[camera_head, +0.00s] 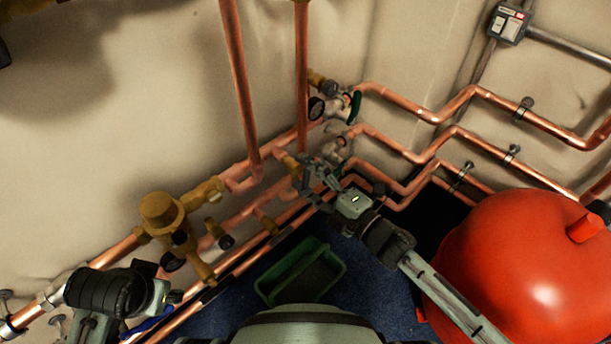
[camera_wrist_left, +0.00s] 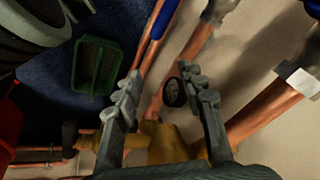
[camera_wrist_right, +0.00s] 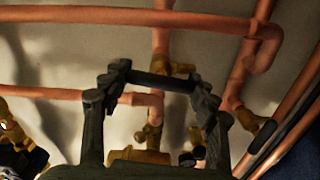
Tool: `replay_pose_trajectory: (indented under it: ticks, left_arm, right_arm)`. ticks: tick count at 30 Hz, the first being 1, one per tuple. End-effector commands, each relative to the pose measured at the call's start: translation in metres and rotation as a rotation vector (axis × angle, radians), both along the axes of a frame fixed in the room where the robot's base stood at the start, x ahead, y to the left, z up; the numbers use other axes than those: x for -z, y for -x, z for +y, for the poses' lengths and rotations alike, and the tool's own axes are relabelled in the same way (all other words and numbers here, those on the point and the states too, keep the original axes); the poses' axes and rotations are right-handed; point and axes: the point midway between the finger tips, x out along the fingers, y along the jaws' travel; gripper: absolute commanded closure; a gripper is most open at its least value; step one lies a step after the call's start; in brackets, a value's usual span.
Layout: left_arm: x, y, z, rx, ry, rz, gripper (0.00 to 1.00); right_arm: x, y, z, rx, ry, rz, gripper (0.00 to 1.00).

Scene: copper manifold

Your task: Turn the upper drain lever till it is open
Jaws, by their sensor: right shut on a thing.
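My right gripper (camera_head: 318,178) is among the pipe fittings near the wall corner in the head view. In the right wrist view its two fingers are closed on the ends of a short dark bar (camera_wrist_right: 165,82), which looks like a lever handle. I cannot tell for sure that this is the upper drain lever, nor its angle on the valve body. Brass fittings (camera_wrist_right: 152,132) show behind and below it. My left gripper (camera_wrist_left: 163,88) is open and empty in the left wrist view. A round black knob (camera_wrist_left: 174,92) shows between its fingers, apparently untouched.
Copper pipes (camera_head: 240,85) run along both walls. A green-handled valve (camera_head: 355,107) stands above my right gripper. A large red tank (camera_head: 520,262) fills the right. A green open box (camera_head: 280,282) sits on the blue floor. A blue handle (camera_head: 148,326) is near my left wrist.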

Motion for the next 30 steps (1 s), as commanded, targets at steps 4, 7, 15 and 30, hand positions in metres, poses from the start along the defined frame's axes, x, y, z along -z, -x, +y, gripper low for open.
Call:
replay_pose_trajectory:
  ticks: [4, 7, 15, 30]
  left_arm:
    - [-0.006, 0.001, 0.002, 0.0, -0.006, -0.007, 0.6]
    - [-0.011, 0.002, 0.002, -0.001, -0.008, -0.012, 0.6]
    - [-0.017, 0.002, 0.002, -0.003, -0.009, -0.019, 0.6]
    - [-0.016, 0.002, 0.001, -0.001, -0.007, -0.018, 0.6]
  right_arm:
    - [0.001, 0.0, 0.0, 0.0, 0.053, -0.053, 0.69]
    - [0.001, 0.0, 0.0, 0.0, 0.078, -0.078, 0.69]
    - [0.001, 0.0, 0.0, -0.001, 0.11, -0.11, 0.69]
    - [0.001, 0.0, 0.0, -0.001, 0.115, -0.114, 0.26]
